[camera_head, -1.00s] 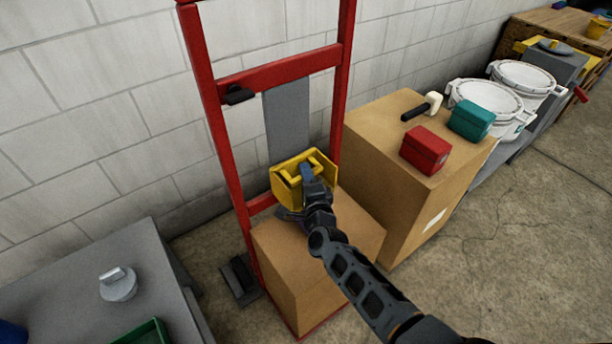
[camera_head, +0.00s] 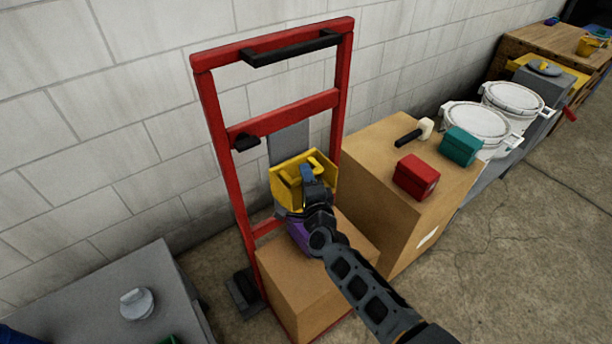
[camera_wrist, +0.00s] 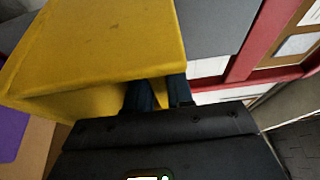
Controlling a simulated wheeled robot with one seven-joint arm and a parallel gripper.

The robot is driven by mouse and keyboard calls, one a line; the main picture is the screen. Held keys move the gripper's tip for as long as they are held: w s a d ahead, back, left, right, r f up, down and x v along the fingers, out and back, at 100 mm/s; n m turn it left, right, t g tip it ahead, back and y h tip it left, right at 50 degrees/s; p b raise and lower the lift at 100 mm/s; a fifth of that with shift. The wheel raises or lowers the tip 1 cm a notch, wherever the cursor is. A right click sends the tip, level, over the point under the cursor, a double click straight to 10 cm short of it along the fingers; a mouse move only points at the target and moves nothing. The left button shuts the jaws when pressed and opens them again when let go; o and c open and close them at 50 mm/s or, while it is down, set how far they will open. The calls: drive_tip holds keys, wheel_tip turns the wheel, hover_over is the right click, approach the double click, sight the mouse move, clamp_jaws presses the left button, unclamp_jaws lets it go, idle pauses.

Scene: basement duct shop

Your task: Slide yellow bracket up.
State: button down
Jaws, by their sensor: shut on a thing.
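The yellow bracket (camera_head: 286,193) sits in front of a grey upright plate (camera_head: 289,146) on a red hand truck (camera_head: 217,147), below its middle crossbar. My gripper (camera_head: 307,176) reaches it from the front and is shut on a yellow part of it. In the wrist view, the bracket (camera_wrist: 100,45) fills the upper left, and my gripper's two dark fingers (camera_wrist: 158,92) stand either side of a yellow piece. My gripper hides part of the bracket's front.
A cardboard box (camera_head: 310,285) stands on the hand truck below the bracket, with a purple thing (camera_head: 300,236) by its top. A taller cardboard box (camera_head: 385,160) to the right bears a red box (camera_head: 416,177), a teal box (camera_head: 461,146) and a mallet (camera_head: 425,129). A grey table (camera_head: 90,305) is at lower left.

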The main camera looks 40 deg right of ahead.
drive_tip(key=shift+w+r, duration=0.1)
drive_tip(key=shift+r, duration=0.25)
drive_tip(key=c, duration=1.1)
unclamp_jaws()
drive_tip(key=shift+f, duration=0.1)
drive_tip(key=shift+s+a, duration=0.1)
drive_tip(key=shift+s, duration=0.1)
drive_tip(key=v, duration=0.7)
drive_tip(key=shift+s+a+p, duration=0.1)
drive_tip(key=shift+s+p, duration=0.15)
drive_tip(key=shift+p, duration=0.05)
